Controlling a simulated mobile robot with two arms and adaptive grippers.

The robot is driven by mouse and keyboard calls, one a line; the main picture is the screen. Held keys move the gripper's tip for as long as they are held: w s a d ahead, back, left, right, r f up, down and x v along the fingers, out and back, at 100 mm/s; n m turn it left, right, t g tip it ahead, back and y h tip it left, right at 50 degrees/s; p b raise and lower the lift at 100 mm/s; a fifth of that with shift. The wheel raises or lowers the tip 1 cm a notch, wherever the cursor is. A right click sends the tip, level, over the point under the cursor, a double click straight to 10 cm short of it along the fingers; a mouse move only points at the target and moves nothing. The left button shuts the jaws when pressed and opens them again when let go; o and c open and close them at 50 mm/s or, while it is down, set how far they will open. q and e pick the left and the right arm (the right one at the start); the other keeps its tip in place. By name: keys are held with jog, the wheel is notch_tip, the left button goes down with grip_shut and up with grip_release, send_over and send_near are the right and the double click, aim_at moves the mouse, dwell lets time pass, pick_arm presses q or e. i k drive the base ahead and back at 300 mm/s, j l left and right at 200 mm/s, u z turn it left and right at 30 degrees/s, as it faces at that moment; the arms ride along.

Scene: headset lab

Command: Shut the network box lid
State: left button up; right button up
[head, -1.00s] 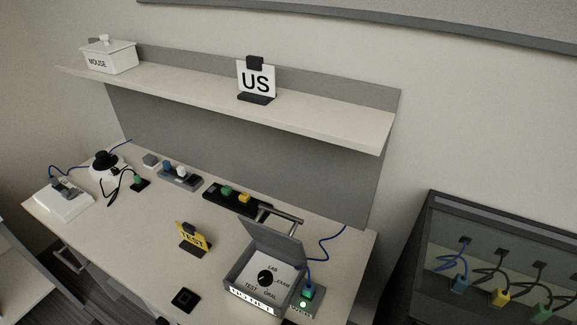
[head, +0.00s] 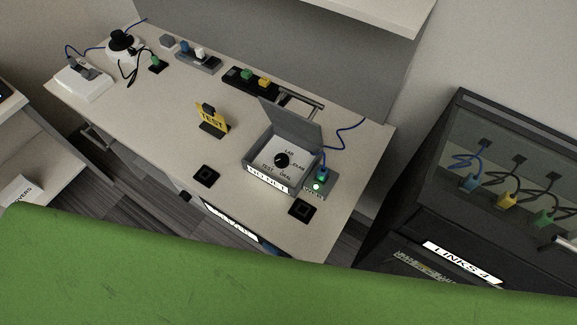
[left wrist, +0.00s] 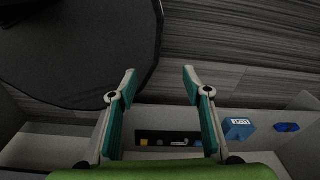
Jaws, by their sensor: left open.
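The grey network box (head: 250,181) stands on the desk near its right end in the head view. Its lid (head: 289,125) is open and stands up at the back, leaning rearward, with a metal bar handle (head: 302,98) behind its upper edge. Inside the box is a white panel with a black dial (head: 282,160) and words around it. My left gripper (left wrist: 160,76) is open and empty in the left wrist view, with the floor beyond its teal fingers. Neither gripper shows in the head view.
Black square pads lie in front. A dark cabinet (head: 420,215) stands right. The left wrist view shows a blue box (left wrist: 238,128).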

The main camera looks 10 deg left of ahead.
aim_at(309, 131)
jog(key=k+l, duration=0.15)
jog(key=l, duration=0.25)
jog(key=k+l, duration=0.15)
jog(key=l, duration=0.25)
jog(key=k+l, duration=0.1)
jog(key=l, duration=0.35)
